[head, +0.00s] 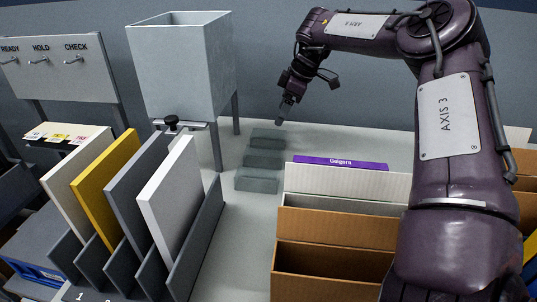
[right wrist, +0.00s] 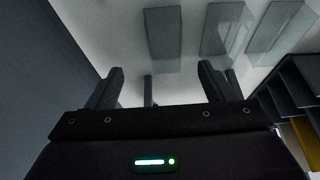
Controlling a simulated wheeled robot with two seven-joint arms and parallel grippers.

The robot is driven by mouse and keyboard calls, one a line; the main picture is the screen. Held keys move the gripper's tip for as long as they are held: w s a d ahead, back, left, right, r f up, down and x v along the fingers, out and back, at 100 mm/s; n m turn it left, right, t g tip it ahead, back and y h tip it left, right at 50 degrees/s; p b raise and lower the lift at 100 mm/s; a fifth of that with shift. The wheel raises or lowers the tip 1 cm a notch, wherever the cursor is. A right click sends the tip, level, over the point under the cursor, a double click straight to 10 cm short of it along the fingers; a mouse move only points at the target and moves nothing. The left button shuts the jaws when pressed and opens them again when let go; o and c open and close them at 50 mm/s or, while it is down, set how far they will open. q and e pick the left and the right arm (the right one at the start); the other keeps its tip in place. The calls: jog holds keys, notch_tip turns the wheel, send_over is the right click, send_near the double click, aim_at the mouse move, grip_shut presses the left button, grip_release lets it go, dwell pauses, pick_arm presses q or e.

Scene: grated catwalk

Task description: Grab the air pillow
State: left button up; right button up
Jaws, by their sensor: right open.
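Three flat, translucent grey-green air pillows lie in a row on the light tabletop in the head view: a far one (head: 266,135), a middle one (head: 263,158) and a near one (head: 257,181). In the right wrist view they show as a left pillow (right wrist: 163,32), a middle one (right wrist: 224,28) and a right one (right wrist: 282,24). My right gripper (head: 284,112) hangs above the table just beyond the far pillow. My left gripper is out of view.
A grey hopper (head: 178,75) on legs stands left of the pillows. A slotted rack (head: 197,240) with upright panels is at the front left. Cardboard boxes (head: 330,262) and a purple-topped item (head: 340,163) stand at the right. A hook board (head: 62,68) is at the far left.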

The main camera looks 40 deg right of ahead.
aim_at(270, 133)
notch_tip(270, 133, down, 2)
jog(key=shift+f+b, duration=0.1)
jog(key=shift+b, duration=0.25)
jog(key=shift+w+a+f, duration=0.1)
jog(key=shift+w+f, duration=0.05)
jog(key=shift+f, duration=0.05)
jog(key=x, duration=0.3)
jog(key=a+x, duration=0.1)
jog(key=x, duration=0.2)
jog(key=shift+w+a+r, duration=0.15)
jog(key=shift+w+a, duration=0.05)
jog(key=shift+w, duration=0.05)
jog(key=shift+w+f, duration=0.15)
jog(key=shift+f, duration=0.15)
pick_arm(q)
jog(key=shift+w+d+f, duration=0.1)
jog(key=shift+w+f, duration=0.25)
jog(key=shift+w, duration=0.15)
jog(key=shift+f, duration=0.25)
pick_arm(e)
jog(key=shift+f, duration=0.15)
jog(key=c, duration=1)
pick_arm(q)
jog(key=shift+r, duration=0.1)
